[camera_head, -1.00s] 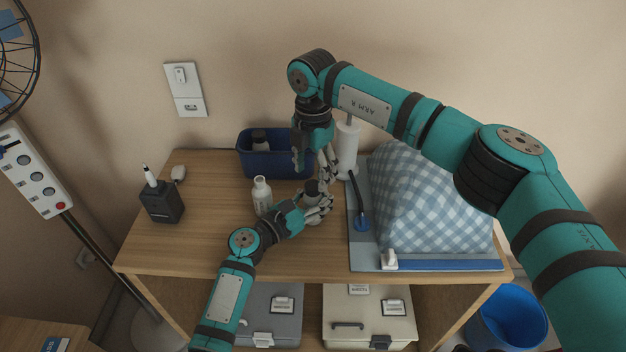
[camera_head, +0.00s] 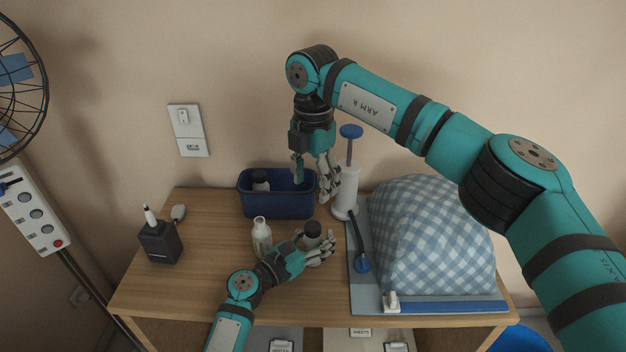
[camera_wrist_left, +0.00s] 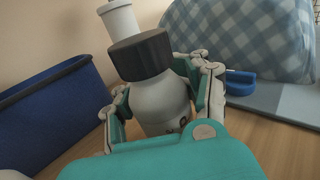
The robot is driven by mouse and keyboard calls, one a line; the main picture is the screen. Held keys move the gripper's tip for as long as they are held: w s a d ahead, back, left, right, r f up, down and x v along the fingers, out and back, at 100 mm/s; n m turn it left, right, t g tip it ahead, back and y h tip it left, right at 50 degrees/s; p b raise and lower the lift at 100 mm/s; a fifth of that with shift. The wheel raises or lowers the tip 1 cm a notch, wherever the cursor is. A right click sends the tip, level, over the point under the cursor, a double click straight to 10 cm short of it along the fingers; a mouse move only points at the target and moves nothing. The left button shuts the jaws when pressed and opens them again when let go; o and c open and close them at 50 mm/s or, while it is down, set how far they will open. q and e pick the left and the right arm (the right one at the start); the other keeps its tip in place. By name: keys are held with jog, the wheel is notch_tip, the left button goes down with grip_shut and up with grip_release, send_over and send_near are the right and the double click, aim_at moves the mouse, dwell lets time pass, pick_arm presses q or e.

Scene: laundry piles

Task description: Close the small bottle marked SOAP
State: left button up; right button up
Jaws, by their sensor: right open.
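A small white bottle with a wide black cap (camera_head: 312,230) stands on the table; it fills the middle of the left wrist view (camera_wrist_left: 160,100). The cap sits on its neck; whether it is fully tight cannot be told. Only a scrap of dark print shows on its label, so the word is not readable. My left gripper (camera_head: 316,247) is shut around its body, fingers on both sides in the left wrist view. My right gripper (camera_head: 318,188) is open and empty, above and apart from the cap. A slim pale bottle (camera_head: 262,239) stands left of the held one.
A white pump (camera_head: 346,190) and a checked blue bag (camera_head: 435,240) on a grey-blue board are at right. A black holder (camera_head: 160,243) is at left. Bare tabletop lies left of the bottles.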

pick_arm(q)
jog(key=o, duration=0.4)
jog(key=v, duration=1.2)
